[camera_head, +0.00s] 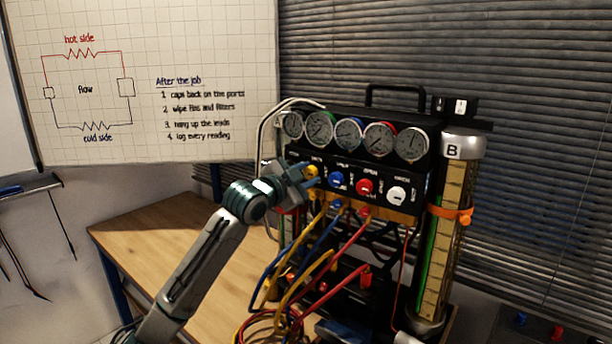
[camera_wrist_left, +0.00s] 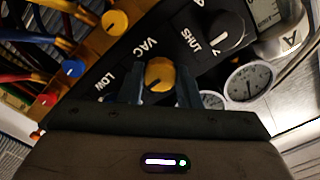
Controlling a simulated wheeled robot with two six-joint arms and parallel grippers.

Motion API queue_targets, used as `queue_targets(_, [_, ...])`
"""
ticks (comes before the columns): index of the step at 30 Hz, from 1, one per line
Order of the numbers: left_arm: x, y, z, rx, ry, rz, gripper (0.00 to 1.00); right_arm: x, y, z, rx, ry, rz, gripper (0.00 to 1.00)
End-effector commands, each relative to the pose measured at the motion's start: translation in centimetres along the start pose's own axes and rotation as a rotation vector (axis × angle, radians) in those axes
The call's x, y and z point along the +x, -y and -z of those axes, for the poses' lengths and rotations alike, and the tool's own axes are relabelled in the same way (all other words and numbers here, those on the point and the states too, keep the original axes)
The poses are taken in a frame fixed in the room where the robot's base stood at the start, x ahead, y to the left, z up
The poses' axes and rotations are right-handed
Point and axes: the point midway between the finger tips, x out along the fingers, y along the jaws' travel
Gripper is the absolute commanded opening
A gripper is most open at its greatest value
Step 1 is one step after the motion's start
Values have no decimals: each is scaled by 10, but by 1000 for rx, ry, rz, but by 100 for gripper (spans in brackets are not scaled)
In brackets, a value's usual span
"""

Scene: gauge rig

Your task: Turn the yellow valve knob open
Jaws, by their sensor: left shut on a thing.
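The yellow valve knob (camera_head: 312,171) is at the left end of a row of coloured knobs on the black gauge panel (camera_head: 375,179). My left gripper (camera_head: 303,178) reaches it from the left. In the left wrist view the yellow knob (camera_wrist_left: 160,73) sits between the two fingers of my left gripper (camera_wrist_left: 161,88), which is shut on it. A dark pointer mark shows on the knob's face. Labels reading VAC, LOW and SHUT are printed near it. The knob's sides are hidden by the fingers. My right gripper is not seen.
Several gauges (camera_head: 349,134) stand above the knobs. A blue knob (camera_head: 336,179), a red knob (camera_head: 364,186) and a white knob (camera_head: 396,194) lie to the right. Coloured hoses (camera_head: 318,262) hang below. A clear cylinder (camera_head: 437,240) stands at right. The wooden table (camera_head: 150,240) is bare at left.

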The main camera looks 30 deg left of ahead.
Motion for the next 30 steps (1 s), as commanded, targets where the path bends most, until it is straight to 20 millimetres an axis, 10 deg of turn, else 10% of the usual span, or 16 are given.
queue_targets(30, [0, 1, 1, -767, 1, -1, 8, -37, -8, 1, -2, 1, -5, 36])
